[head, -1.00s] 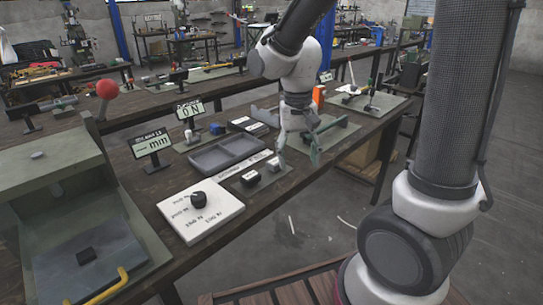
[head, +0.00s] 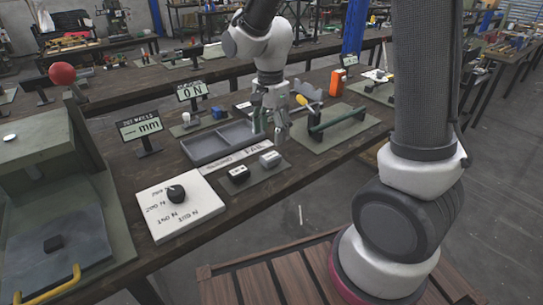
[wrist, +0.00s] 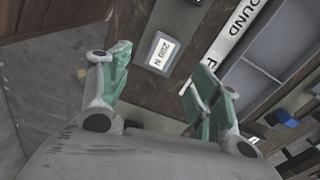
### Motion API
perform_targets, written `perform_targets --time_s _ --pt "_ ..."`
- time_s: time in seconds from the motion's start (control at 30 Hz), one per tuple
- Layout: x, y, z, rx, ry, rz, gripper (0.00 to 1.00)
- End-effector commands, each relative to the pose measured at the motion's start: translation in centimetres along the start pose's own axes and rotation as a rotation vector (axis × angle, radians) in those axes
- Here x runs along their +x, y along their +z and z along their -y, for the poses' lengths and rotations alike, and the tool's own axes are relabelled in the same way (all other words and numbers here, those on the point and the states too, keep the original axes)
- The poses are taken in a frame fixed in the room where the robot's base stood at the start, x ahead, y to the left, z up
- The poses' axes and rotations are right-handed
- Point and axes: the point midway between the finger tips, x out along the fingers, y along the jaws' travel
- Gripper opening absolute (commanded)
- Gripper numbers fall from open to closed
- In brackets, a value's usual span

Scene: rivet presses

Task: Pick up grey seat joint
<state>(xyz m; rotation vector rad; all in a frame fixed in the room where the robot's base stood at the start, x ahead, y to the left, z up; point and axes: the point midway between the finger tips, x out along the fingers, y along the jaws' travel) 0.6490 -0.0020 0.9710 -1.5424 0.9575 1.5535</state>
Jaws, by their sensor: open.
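A small grey block (head: 270,159) with a pale label sits on a mat near the front edge of the bench. I take it to be the grey seat joint. In the wrist view, a block (wrist: 163,52) with a pale label reading "200 N" shows between and beyond the fingers. A black block (head: 238,174) sits just left of the grey one. My gripper (head: 270,129) has green-padded fingers and points down above and behind the grey block, apart from it. In the wrist view my gripper (wrist: 160,72) is open, with nothing between its fingers.
A grey divided tray (head: 205,147) lies behind the blocks, with a label strip (head: 218,164) along its front. A white plate with a black knob (head: 175,193) is at left. A green bar fixture (head: 338,120) stands at right.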

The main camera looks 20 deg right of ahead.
Motion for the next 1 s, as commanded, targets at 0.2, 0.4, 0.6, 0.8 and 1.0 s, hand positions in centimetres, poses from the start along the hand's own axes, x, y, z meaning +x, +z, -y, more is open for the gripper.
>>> perform_targets --time_s 0.2,0.4,0.6,0.8,1.0 --pt "0.0 0.0 0.2 0.128 -0.01 0.0 0.62" --pt "1.8 0.0 0.2 0.159 -0.007 0.0 0.62" --pt "4.5 0.0 0.1 0.157 -0.005 0.0 0.62" --pt "7.3 0.0 0.2 0.156 -0.007 0.0 0.62" --pt "7.8 0.0 0.2 0.155 -0.01 0.0 0.62"
